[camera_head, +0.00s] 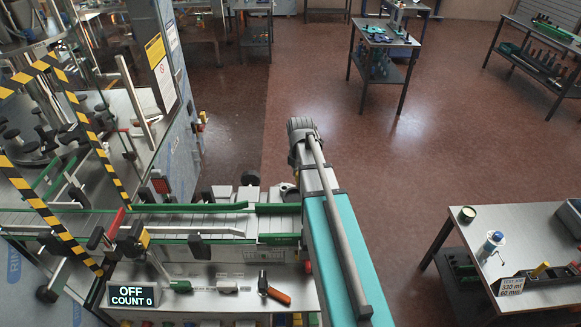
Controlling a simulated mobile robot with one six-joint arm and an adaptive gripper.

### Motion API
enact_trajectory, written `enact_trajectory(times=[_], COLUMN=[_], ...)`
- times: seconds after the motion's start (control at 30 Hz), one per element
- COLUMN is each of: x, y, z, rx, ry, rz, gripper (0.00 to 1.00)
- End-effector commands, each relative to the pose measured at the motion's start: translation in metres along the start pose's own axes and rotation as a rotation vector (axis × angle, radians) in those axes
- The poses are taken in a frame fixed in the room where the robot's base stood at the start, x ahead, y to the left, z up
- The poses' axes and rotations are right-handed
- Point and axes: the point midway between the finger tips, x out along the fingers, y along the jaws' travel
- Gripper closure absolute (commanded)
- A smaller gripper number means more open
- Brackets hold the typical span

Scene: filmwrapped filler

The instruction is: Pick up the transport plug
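I cannot tell with certainty which object is the transport plug. My gripper is not in view.
A striped machine frame (75,105) stands left. The right-hand table (520,222) carries a sign (510,286). Red-brown floor (400,160) is free between them.

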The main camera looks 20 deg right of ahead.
Motion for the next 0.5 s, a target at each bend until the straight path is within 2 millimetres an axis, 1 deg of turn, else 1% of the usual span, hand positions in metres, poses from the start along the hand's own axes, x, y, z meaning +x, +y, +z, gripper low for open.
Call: enact_trajectory(times=[0.03, 0.2, 0.33, 0.5], x=[-0.008, -0.017, -0.021, -0.022], y=[-0.013, -0.034, -0.044, -0.049], z=[-0.004, -0.006, -0.007, -0.007], rx=[0.002, 0.001, 0.001, 0.001], ry=[0.0, 0.0, 0.0, 0.0], rz=[0.0, 0.0, 0.0, 0.0], gripper=[0.88, 0.88, 0.88, 0.88])
